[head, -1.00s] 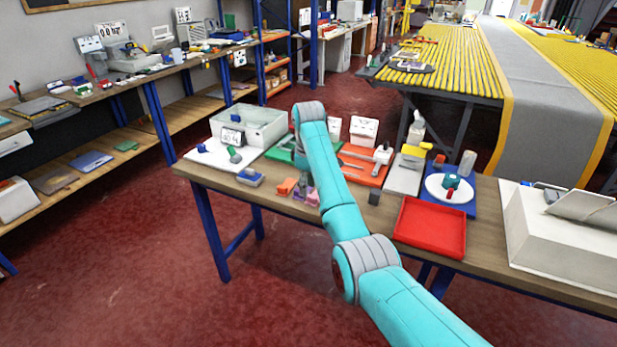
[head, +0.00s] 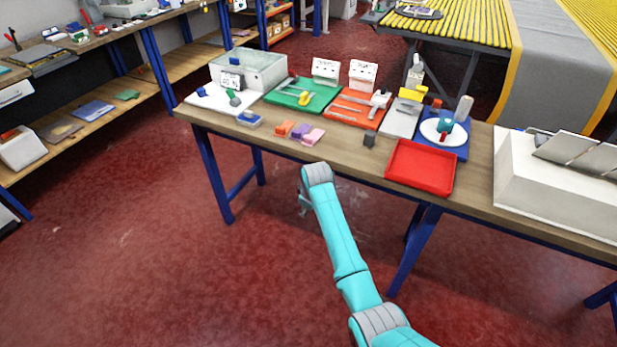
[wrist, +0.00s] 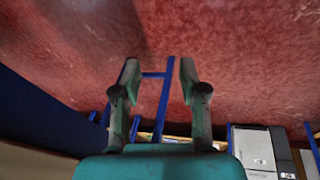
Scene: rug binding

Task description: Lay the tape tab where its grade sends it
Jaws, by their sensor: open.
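Small orange (head: 284,128), purple (head: 300,131) and pink (head: 313,137) pieces lie side by side near the front edge of the workbench (head: 340,148). I cannot tell which small piece is the tape tab. Behind them are a green tray (head: 272,97) with a yellow piece (head: 304,98) and an orange-red tray (head: 343,117) with tools. Two white cards with dark marks stand behind these trays, one (head: 326,70) and another (head: 363,74); their print is unreadable. My gripper (wrist: 160,72) is open and empty, in front of the bench over the floor; in the head view its fingers are mostly hidden.
An empty red tray (head: 420,168) sits at the front right, beside a dark cube (head: 369,139). A blue mat (head: 450,151) with a white disc, a grey-white box (head: 560,190) and a clear bin (head: 250,68) are also on the bench. Red floor in front is free.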

